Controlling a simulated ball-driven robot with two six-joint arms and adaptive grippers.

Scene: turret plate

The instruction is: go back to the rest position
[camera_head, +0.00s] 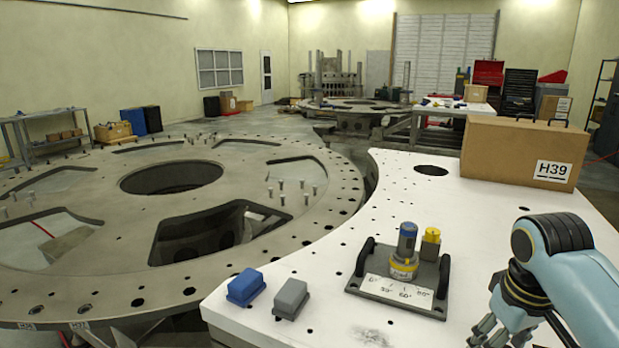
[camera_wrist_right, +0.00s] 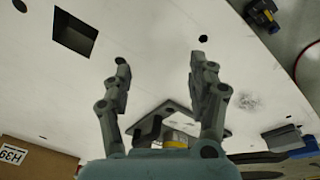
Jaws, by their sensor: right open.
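My right gripper (camera_head: 492,328) comes in from the right edge of the head view, over the right front of the white plate (camera_head: 470,215). In the right wrist view its two fingers (camera_wrist_right: 160,66) are spread apart with nothing between them. It is to the right of the dark fixture (camera_head: 430,302) and apart from it. The fixture carries a blue, grey and yellow cylindrical tool (camera_head: 405,252) and a small yellow part (camera_head: 431,242), both upright. My left gripper is not in view.
A blue block (camera_head: 246,287) and a grey block (camera_head: 291,299) sit at the plate's front left. A cardboard box marked H39 (camera_head: 520,150) stands at the back right. The large round turret plate (camera_head: 95,235), with wide openings, lies left. White surface between fixture and box is mostly clear.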

